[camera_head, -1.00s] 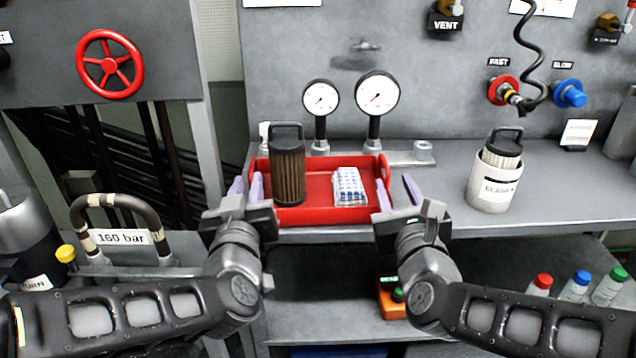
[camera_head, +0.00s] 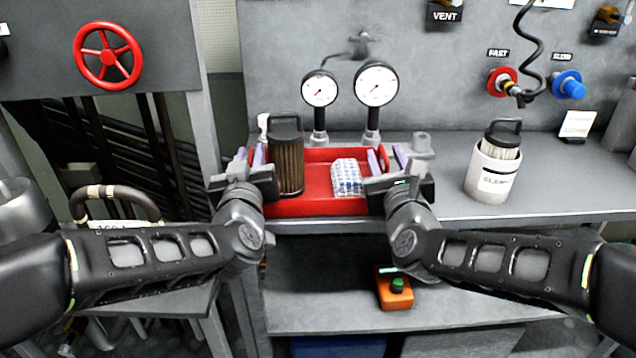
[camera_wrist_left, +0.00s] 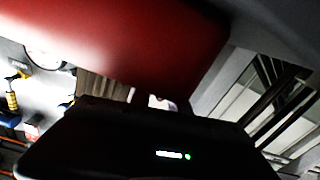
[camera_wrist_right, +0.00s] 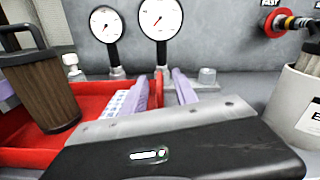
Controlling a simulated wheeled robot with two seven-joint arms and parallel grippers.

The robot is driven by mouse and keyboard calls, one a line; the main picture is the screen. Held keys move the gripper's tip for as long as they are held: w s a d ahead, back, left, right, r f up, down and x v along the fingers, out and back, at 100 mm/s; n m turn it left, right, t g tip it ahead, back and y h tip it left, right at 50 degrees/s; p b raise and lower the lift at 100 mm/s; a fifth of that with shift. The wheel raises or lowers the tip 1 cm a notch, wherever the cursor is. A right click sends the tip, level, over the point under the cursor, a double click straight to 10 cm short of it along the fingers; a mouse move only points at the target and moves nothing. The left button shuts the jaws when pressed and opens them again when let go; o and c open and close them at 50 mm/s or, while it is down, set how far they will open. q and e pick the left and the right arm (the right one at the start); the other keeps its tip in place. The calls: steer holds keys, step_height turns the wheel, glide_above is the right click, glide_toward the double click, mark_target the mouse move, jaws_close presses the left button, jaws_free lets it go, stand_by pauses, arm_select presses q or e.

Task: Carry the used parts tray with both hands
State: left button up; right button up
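The red parts tray (camera_head: 318,208) sits on the grey bench. A brown pleated filter with a black handle (camera_head: 288,165) stands in its left part, and a blue-and-white pack (camera_head: 347,178) lies in its right part. My left gripper (camera_head: 249,156) is at the tray's left end, its pale fingers apart with the end wall seemingly between them. My right gripper (camera_head: 387,160) is open at the right end, one finger inside and one outside the wall; the right wrist view shows the same fingers (camera_wrist_right: 171,88). The left wrist view is dark, with red tray surface (camera_wrist_left: 130,35) filling the top.
Two pressure gauges (camera_head: 376,86) stand close behind the tray. A white canister with a filter in it (camera_head: 495,170) stands to the right, with clear bench between. An orange box with a green button (camera_head: 394,288) is on the lower shelf.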

arm_select(q)
steer(key=shift+w, duration=0.3)
arm_select(e)
steer(key=shift+w, duration=0.3)
arm_select(q)
steer(key=shift+c, duration=0.5)
arm_select(e)
steer(key=shift+c, duration=0.4)
arm_select(q)
jaws_close()
arm_select(e)
steer(key=c, duration=0.4)
jaws_close()
